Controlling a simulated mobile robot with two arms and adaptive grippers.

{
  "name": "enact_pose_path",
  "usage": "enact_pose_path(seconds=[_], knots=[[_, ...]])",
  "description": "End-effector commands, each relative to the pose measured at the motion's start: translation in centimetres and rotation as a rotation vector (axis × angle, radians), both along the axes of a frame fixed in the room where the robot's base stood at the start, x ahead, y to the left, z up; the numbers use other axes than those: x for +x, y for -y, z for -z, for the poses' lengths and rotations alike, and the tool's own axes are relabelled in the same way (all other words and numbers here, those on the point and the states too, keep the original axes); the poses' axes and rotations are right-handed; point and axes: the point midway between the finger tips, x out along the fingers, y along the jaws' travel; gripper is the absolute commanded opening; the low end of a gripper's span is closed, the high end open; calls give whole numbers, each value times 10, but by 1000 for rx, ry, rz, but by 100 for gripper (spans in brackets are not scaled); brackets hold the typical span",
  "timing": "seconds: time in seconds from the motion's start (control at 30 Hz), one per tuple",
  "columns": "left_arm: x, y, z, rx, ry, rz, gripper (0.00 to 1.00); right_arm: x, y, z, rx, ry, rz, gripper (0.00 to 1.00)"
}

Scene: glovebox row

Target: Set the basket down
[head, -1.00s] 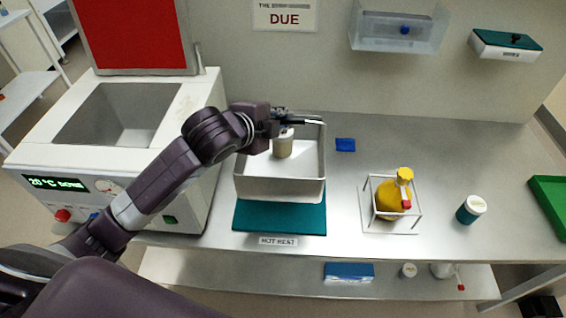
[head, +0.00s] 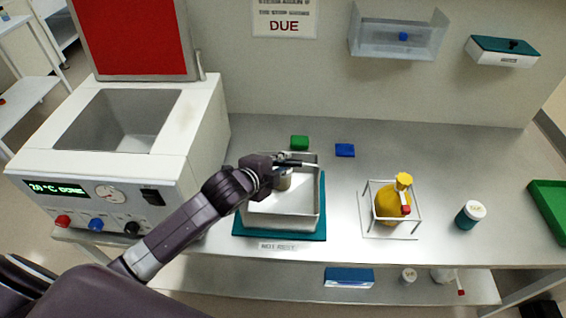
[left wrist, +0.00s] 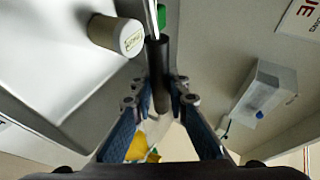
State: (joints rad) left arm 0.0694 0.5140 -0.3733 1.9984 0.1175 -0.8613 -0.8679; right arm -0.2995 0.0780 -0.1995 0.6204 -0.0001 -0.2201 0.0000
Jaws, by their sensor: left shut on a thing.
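The basket (head: 283,226) is a pale grey, open-topped box. It is over the teal mat (head: 322,208) labelled hot rest, inside the mat's outline and low; I cannot tell whether its underside touches. A capped beige jar (head: 284,181) stands inside it, also showing in the left wrist view (left wrist: 118,36). My left gripper (head: 292,162) is at the basket's back edge, shut on its dark round handle (left wrist: 157,75), which lies between the blue finger pads. My right gripper is not in view.
A white bath (head: 170,175) with its red lid raised stands at left. Green (head: 299,142) and blue (head: 345,150) blocks lie behind the basket. A yellow bottle (head: 389,205) in a wire frame and a teal jar (head: 470,215) stand at right. Bench between basket and frame is clear.

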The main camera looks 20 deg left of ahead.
Motion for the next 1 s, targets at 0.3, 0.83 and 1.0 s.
enact_pose_path(seconds=[0.3,0.83,1.0], knots=[[-1,0,2,-1,-5,-1,32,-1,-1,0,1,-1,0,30],[-29,-6,-15,2,-5,1,32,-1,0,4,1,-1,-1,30],[-57,-11,-32,3,-4,2,32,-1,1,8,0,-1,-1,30]])
